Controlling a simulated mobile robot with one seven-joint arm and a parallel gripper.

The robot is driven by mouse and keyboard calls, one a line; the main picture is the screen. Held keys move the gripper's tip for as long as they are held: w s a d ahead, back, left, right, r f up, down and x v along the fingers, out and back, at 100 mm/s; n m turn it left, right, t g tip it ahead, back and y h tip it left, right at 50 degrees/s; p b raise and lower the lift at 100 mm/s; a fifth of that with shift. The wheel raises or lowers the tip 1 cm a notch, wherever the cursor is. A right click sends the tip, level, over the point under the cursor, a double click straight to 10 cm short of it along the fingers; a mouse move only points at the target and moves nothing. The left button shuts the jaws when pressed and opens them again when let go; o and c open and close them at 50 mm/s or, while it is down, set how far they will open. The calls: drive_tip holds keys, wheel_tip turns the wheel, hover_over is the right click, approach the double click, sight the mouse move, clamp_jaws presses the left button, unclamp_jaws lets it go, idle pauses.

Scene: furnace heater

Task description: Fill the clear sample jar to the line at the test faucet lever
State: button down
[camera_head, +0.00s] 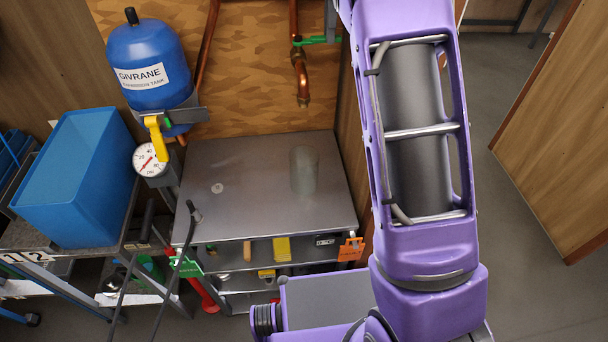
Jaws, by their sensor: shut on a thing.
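A clear sample jar (304,170) stands upright on the grey bench top, toward its back right. It looks empty, and a fill line is too faint to make out. A copper pipe with a downward spout (303,92) hangs against the wooden board, above and behind the jar. A green lever (318,40) sits on the pipework above the spout, roughly level across. My purple arm rises on the right and leaves the top of the picture. My gripper is not in view, so what it holds is hidden.
The grey bench top (245,205) is mostly clear, with a small round disc on it. A blue GIVRANE tank (148,62) with a yellow valve handle (157,138) and a gauge (150,159) is at left. A blue bin (75,175) stands far left. A wooden panel (560,130) is at right.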

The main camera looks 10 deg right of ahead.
drive_tip(key=m, duration=0.1)
drive_tip(key=s+m, duration=0.2)
drive_tip(key=m, duration=0.1)
drive_tip(key=shift+s+a, duration=0.15)
drive_tip(key=shift+a, duration=0.1)
drive_tip(key=shift+s+a+m, duration=0.3)
drive_tip(key=shift+s+m, duration=0.2)
drive_tip(key=shift+m, duration=0.5)
drive_tip(key=shift+s+a+m, duration=0.3)
drive_tip(key=shift+s+m, duration=0.2)
drive_tip(key=shift+m, duration=0.5)
drive_tip(key=shift+p, duration=0.3)
